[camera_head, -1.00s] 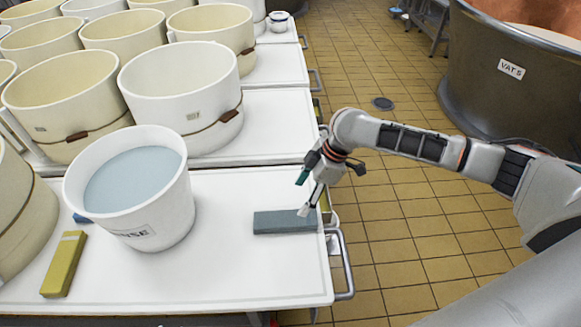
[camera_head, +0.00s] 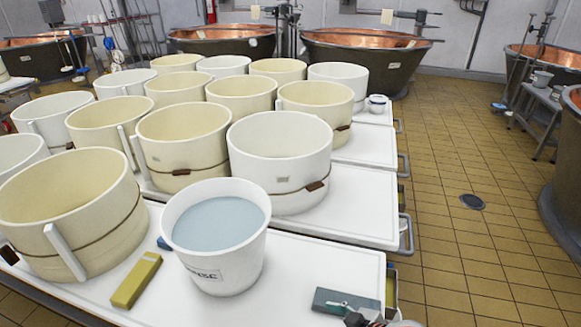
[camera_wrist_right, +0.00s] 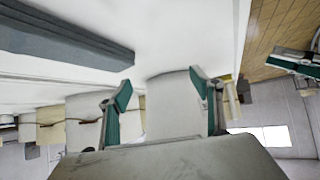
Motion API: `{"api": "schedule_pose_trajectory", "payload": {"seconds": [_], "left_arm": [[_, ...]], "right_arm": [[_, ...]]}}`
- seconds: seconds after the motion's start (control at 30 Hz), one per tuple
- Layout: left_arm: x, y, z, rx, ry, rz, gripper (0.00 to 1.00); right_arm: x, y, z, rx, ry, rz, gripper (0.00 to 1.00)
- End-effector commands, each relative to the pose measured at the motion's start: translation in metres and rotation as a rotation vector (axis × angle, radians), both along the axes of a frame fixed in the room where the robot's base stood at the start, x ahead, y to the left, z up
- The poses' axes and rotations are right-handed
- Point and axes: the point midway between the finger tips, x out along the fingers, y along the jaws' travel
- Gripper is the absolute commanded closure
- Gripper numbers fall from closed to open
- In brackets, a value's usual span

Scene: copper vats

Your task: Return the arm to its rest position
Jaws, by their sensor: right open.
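A grey-blue block (camera_head: 345,302) lies on the near white table (camera_head: 300,262), at its front right corner in the head view. It also shows at the upper left of the right wrist view (camera_wrist_right: 65,38). My right gripper (camera_head: 350,313) is only partly seen at the bottom edge of the head view, where it overlaps the block in the picture. In the right wrist view its two green-padded fingers (camera_wrist_right: 162,88) stand apart with nothing between them. The block is outside the fingers. My left gripper is not seen.
A white rinse bucket (camera_head: 215,262) of bluish liquid and a yellow-green block (camera_head: 136,280) stand on the near table. Several cream and white tubs (camera_head: 185,150) fill the tables behind. Tiled floor (camera_head: 450,200) is open at right. A dark green object (camera_wrist_right: 293,62) in the wrist view is unclear.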

Motion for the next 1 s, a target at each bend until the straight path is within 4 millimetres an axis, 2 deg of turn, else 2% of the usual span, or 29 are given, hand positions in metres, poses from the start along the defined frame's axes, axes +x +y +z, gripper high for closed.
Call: {"api": "schedule_pose_trajectory", "payload": {"seconds": [0.03,0.17,0.5,0.6,0.73,1.0], "left_arm": [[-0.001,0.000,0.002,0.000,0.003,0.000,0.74],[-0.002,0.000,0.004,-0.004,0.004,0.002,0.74],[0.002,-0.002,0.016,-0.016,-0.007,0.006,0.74],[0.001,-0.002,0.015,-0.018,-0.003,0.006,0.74],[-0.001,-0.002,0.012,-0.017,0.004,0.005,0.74],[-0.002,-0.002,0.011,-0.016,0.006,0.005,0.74]], "right_arm": [[-0.011,-0.001,-0.002,0.024,-0.003,-0.048,0.35],[-0.033,-0.017,-0.007,0.054,-0.031,-0.177,0.35],[-0.110,-0.094,-0.024,0.006,-0.085,-0.460,0.35],[-0.127,-0.109,-0.027,-0.016,-0.094,-0.497,0.35],[-0.137,-0.118,-0.028,-0.033,-0.100,-0.517,0.35],[-0.137,-0.119,-0.028,-0.036,-0.101,-0.517,0.35]]}}
